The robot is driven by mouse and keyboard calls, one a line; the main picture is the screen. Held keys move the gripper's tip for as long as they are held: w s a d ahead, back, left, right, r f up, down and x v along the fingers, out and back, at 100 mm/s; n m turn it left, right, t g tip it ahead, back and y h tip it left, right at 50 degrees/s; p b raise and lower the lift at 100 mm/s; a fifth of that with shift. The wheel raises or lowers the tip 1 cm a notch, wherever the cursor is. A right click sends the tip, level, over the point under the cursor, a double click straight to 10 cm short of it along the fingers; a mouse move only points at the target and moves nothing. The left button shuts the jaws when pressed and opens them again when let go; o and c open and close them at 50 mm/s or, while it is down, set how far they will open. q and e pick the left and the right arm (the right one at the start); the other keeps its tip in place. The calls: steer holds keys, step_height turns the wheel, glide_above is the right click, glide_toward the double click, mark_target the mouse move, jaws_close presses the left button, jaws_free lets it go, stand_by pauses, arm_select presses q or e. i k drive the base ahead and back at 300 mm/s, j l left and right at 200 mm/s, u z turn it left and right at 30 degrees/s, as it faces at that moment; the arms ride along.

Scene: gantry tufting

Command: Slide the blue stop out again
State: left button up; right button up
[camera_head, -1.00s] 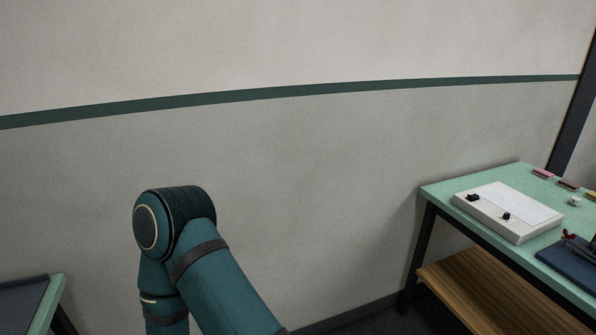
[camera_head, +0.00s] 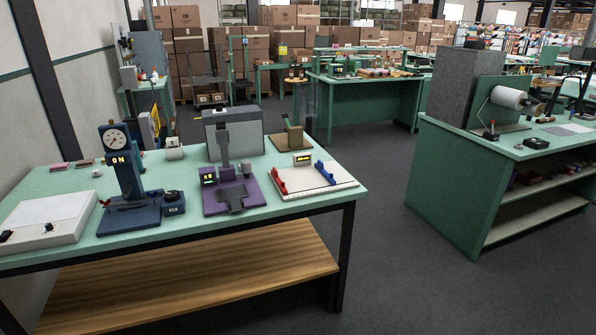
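The blue stop (camera_head: 325,173) is a small blue bar on the right part of a pale board (camera_head: 300,185). The board lies at the right end of the mint-green table (camera_head: 255,210). A red stop (camera_head: 279,186) sits on the left part of the same board, apart from the blue one. A small lit display (camera_head: 302,159) stands at the board's back edge. Neither of my grippers is in view. The stop's exact seating on the board is too small to tell.
Left of the board stand a purple device (camera_head: 232,195), a blue gauge stand (camera_head: 126,185) and a white panel box (camera_head: 45,220). A wooden shelf (camera_head: 190,275) is under the table. Open floor (camera_head: 400,255) lies between this table and a green bench (camera_head: 450,180).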

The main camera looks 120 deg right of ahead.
mark_target(319, 165)
steer(key=z, duration=4.2)
steer(key=i+z, duration=0.2)
steer(key=i, duration=0.2)
steer(key=i+j+z, duration=0.15)
steer(key=i, duration=0.25)
steer(key=i+j+z, duration=0.2)
steer(key=i, duration=0.2)
